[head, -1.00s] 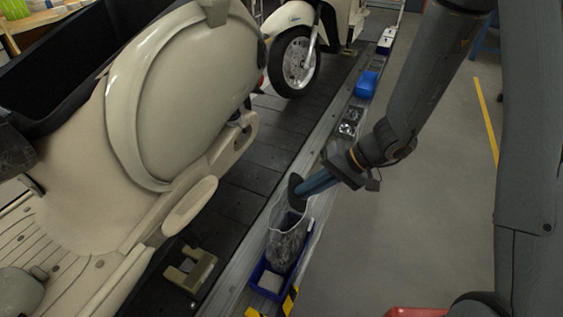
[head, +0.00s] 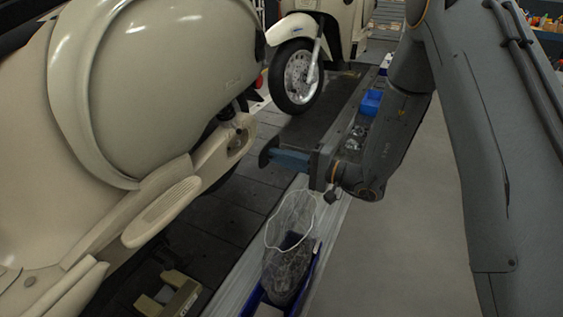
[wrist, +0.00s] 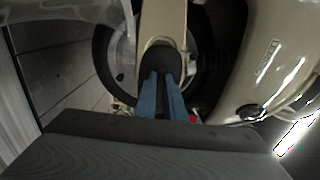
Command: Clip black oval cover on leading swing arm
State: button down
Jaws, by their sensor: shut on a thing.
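The black oval cover (head: 266,152) is held edge-on at the tips of my gripper's blue fingers (head: 290,160). In the wrist view the cover (wrist: 161,60) shows dark between the fingertips (wrist: 161,82), in front of the cream swing arm (wrist: 163,22). In the head view the swing arm (head: 218,150) of the near scooter is left of the cover, with a narrow gap between them. The wrist view does not show how far apart they are. My gripper is shut on the cover.
The near cream scooter (head: 165,85) fills the left. A clear bag (head: 288,250) stands in a blue bin (head: 252,299) below my gripper. A second scooter's wheel (head: 297,73) is farther back. Another blue bin (head: 371,102) is behind my arm. Grey floor (head: 425,230) at right is clear.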

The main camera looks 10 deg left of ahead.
jog(key=b+x, duration=0.1)
jog(key=x, duration=0.6)
jog(key=shift+a, duration=0.3)
jog(key=shift+w+a, duration=0.15)
jog(key=shift+a, duration=0.1)
dwell(0.4)
jog(key=shift+w+a, duration=0.1)
jog(key=shift+a, duration=0.2)
jog(key=shift+w+a+b, duration=0.1)
jog(key=shift+a+b, duration=0.2)
jog(key=shift+a, duration=0.05)
jog(key=shift+w+a, duration=0.1)
jog(key=shift+a, duration=0.2)
jog(key=shift+w+a, duration=0.1)
jog(key=shift+a, duration=0.1)
dwell(0.5)
jog(key=c, duration=1.8)
grip_release()
jog(key=shift+o, duration=0.2)
